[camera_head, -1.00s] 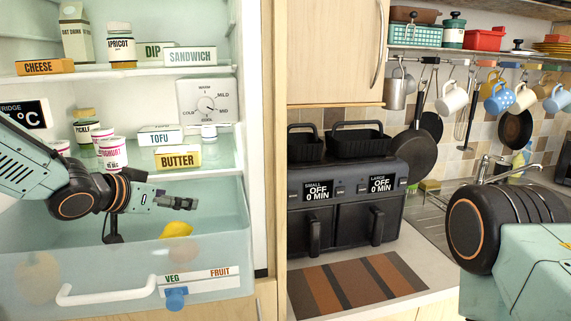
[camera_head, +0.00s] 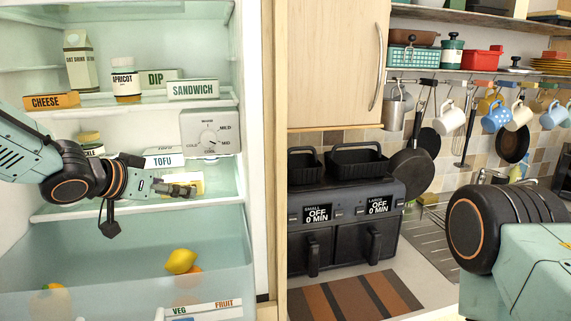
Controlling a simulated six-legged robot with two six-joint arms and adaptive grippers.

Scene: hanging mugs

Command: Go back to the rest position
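My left gripper (camera_head: 180,188) is in the open fridge, in front of the middle shelf (camera_head: 110,208) and above the drawer. It partly hides a yellow-and-white item on that shelf. Its fingers are seen side-on, so whether they are apart is unclear; I see nothing held. My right arm (camera_head: 515,245) shows at the lower right, but its gripper is outside the picture. Mugs hang from a rail: a white mug (camera_head: 450,117), a blue dotted mug (camera_head: 496,117), a cream mug (camera_head: 519,115) and a blue mug (camera_head: 553,116).
The open drawer (camera_head: 215,310) holds a lemon (camera_head: 181,261) and oranges. Boxes and jars stand on the fridge shelves, including a cheese box (camera_head: 52,101) and a tofu box (camera_head: 163,160). A black air fryer (camera_head: 345,215) stands on the counter beside the fridge.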

